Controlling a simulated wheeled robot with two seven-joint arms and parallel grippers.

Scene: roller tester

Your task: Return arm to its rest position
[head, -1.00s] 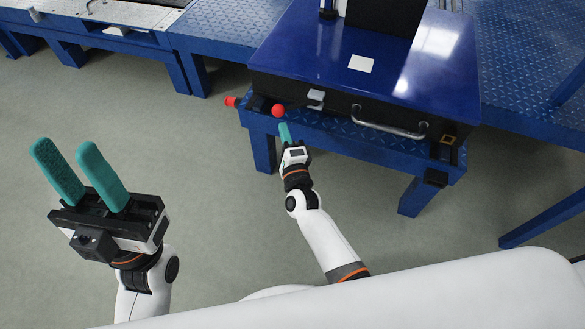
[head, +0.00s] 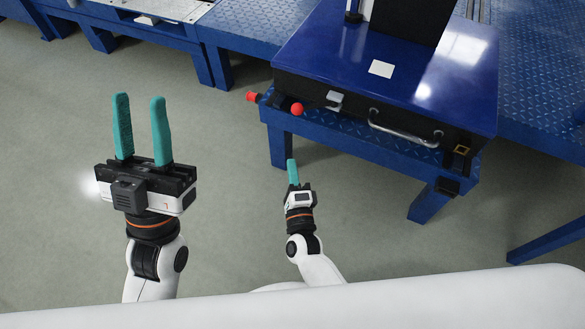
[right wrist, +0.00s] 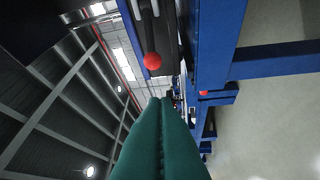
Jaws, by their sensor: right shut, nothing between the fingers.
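My left gripper (head: 141,128) is at the left of the head view, with its two teal fingers apart and nothing between them. My right gripper (head: 292,172) is near the middle of the head view, in front of the blue machine and apart from it. Its teal fingers are pressed together and hold nothing; they also show in the right wrist view (right wrist: 161,140). A red ball knob (head: 297,109) on the machine's front sits beyond the right fingertips. It also shows in the right wrist view (right wrist: 152,61).
The blue machine (head: 400,60) has a metal handle (head: 403,130) on its dark front and stands on a blue frame with legs (head: 433,200). A red cylindrical part (head: 252,97) sticks out at the frame's left end. The grey floor (head: 230,150) between the grippers is clear.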

